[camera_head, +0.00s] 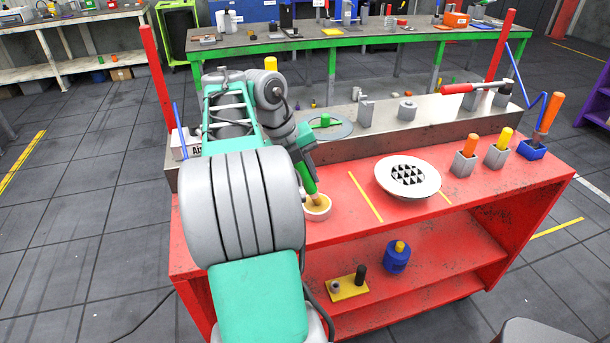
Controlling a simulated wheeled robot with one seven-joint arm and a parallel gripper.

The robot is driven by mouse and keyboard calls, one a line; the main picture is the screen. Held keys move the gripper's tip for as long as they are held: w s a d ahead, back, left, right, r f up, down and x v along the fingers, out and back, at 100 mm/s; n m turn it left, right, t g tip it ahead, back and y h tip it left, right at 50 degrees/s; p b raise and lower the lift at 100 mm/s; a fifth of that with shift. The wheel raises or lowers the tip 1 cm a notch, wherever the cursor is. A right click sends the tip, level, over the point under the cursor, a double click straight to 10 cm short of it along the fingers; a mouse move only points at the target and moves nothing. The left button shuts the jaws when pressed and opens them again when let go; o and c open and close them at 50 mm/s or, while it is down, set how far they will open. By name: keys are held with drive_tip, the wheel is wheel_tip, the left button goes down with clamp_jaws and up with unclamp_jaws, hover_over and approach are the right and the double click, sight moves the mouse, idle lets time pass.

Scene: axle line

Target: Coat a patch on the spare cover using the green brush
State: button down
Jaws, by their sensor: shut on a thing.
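My gripper (302,150) is shut on the green brush (309,181), seen from behind and above. The brush points down, with its tip at a small round pot (318,213) with a tan inside, on the red bench. Whether the tip touches the contents is not clear. To the right on the bench lies a round white dish-like part (384,187) with a black-and-white triangle pattern in its middle. A grey disc with a green knob (342,131) lies on the metal shelf behind. Which of these round parts is the spare cover, I cannot tell.
Brushes stand in holders at the right: orange (470,146), yellow (505,139) and a blue holder (533,150) with an orange handle. Grey parts (366,112) and a red-handled tool (459,88) are on the metal shelf. Yellow strips (365,197) mark the bench.

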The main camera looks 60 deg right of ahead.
drive_tip(key=shift+r+p, duration=2.4)
drive_tip(key=shift+r, duration=0.95)
